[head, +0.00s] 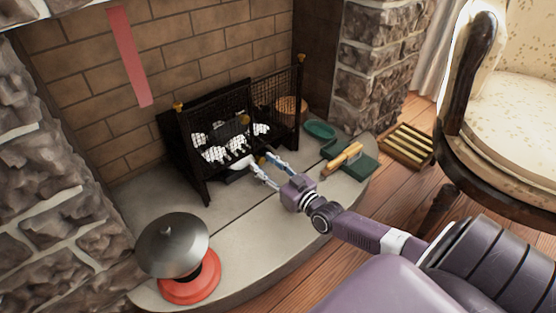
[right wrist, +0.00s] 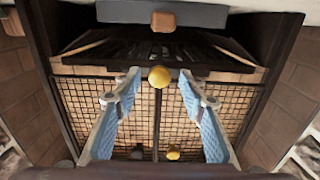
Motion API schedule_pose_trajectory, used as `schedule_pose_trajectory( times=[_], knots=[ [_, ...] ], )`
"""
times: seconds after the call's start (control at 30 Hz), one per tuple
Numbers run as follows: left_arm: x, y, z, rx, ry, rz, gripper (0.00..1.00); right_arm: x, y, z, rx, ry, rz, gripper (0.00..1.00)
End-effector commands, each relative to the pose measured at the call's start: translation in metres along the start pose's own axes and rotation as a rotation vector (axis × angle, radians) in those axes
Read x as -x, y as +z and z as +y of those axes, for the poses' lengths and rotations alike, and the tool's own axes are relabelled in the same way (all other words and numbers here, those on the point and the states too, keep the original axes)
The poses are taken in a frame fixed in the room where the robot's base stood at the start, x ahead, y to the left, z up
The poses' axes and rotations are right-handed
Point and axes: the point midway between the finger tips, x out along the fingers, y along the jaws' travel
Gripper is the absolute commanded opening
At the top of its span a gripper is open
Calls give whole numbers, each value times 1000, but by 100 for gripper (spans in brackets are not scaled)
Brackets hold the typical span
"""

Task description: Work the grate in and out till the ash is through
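The black grate (head: 205,180) stands in the fireplace, with white and grey lumps (head: 225,150), perhaps ash or coals, inside its frame. My right gripper (head: 268,168) is at the low front of it. In the right wrist view the right gripper (right wrist: 159,80) is open, its blue-padded fingers on either side of a round brass knob (right wrist: 159,77). Gaps show between the knob and both pads. Dark slats (right wrist: 155,48) lie beyond the knob, and a tan knob (right wrist: 163,21) sits on a grey bar above. My left gripper is not in view.
A grey metal dome (head: 174,245) stands on a red base (head: 190,280) at the front left hearth. A wooden-handled brush (head: 343,158) lies by a green pan (head: 360,168) to the right. A slatted wooden box (head: 408,145) and an armchair (head: 510,110) are farther right. The front-middle hearth is clear.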

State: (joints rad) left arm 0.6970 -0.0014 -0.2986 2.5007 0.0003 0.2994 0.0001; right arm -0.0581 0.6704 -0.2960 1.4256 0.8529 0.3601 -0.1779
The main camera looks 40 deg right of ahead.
Motion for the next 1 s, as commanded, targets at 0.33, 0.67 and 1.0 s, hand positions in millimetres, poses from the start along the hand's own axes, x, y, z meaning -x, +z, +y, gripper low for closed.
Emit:
schedule_pose_trajectory(
  times=[0.33,0.67,1.0],
  knots=[
    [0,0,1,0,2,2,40,64,1,0,0,-1,-4,38],
    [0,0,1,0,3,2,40,104,0,0,1,-1,-1,38],
    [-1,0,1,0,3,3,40,108,-1,0,1,0,1,38]
  ],
)
